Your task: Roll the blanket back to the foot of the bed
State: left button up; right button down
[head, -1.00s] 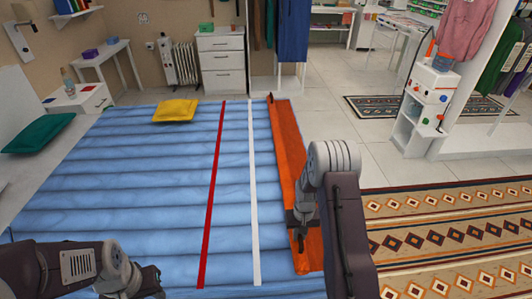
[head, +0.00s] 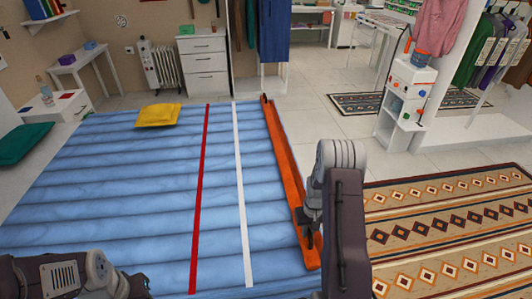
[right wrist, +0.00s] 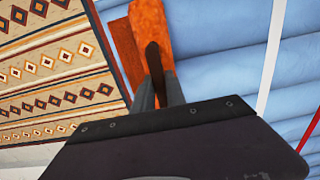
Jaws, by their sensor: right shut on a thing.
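The blanket (head: 283,160) shows as a narrow orange strip along the right edge of the blue ridged bed (head: 130,190). My right gripper (head: 309,230) is shut on the blanket near its front end. In the right wrist view the fingers (right wrist: 156,78) meet at the orange blanket (right wrist: 150,20), which stands up there in a fold. A red line (head: 200,190) and a white line (head: 240,190) run across the bed, left of the blanket. My left gripper (head: 130,286) is partly cut off at the lower left, and its jaws cannot be made out.
A yellow pillow (head: 158,115) lies at the bed's far side and a green one (head: 24,144) at the left. A patterned rug (head: 450,235) lies on the floor to the right. A white shelf unit (head: 405,100) stands beyond it. The floor between is clear.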

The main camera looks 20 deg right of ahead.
jog(key=shift+d, duration=0.25)
jog(key=shift+s+d, duration=0.15)
jog(key=shift+d, duration=0.3)
jog(key=c, duration=1.1)
grip_release()
notch_tip(320, 180, up, 8)
jog(key=p, duration=0.7)
